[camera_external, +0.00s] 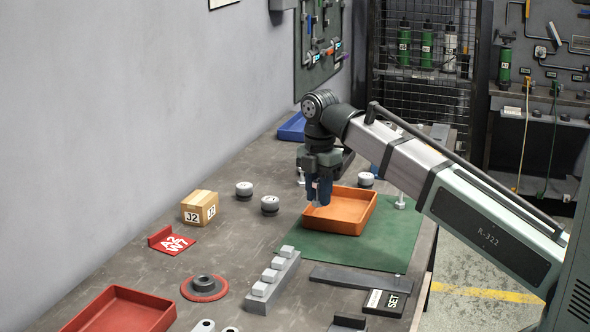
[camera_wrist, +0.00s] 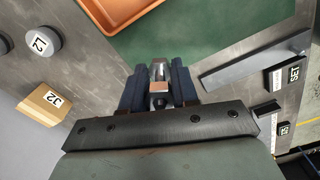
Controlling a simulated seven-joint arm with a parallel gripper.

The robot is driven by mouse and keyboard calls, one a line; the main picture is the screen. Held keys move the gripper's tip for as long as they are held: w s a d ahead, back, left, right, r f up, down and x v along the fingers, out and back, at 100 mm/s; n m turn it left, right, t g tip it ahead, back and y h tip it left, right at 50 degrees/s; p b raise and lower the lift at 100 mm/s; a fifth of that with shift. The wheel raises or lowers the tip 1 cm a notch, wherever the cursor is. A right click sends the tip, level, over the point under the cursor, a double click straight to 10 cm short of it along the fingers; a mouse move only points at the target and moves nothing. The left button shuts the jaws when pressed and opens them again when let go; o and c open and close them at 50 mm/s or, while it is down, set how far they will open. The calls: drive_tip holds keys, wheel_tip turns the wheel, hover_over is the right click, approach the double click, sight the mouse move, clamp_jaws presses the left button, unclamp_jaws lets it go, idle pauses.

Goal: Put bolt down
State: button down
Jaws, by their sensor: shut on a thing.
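My gripper (camera_external: 322,196) points down at the left side of the orange tray (camera_external: 350,222) in the external view. Its dark blue fingers are shut on a small silver bolt (camera_wrist: 158,72), which shows between the fingertips in the wrist view. In that view the bolt appears against the green mat (camera_wrist: 220,40), with the orange tray (camera_wrist: 118,14) beyond at upper left. The fingers hide much of the bolt in the external view. How high the bolt is above the surface I cannot tell.
Another upright silver piece (camera_external: 400,202) stands on the mat right of the tray. Round grey pucks (camera_external: 270,204), a cardboard box (camera_external: 199,208) and a red A2 W7 bracket (camera_external: 172,240) lie left. A grey block rail (camera_external: 273,282) and dark flat bar (camera_external: 360,279) lie in front.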

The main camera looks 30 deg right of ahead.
drive_tip(key=m, duration=0.2)
hover_over(334, 215)
drive_tip(key=s+a, duration=0.1)
drive_tip(key=s, duration=0.3)
drive_tip(key=shift+w+n, duration=0.7)
drive_tip(key=shift+w, duration=1.2)
drive_tip(key=shift+d+f, duration=0.2)
drive_tip(key=shift+f, duration=2.05)
drive_tip(key=shift+d+f, duration=0.2)
drive_tip(key=shift+f, duration=2.05)
drive_tip(key=shift+f, duration=0.15)
drive_tip(key=c, duration=0.9)
unclamp_jaws()
drive_tip(key=shift+o, duration=0.2)
wheel_tip(334, 215, up, 12)
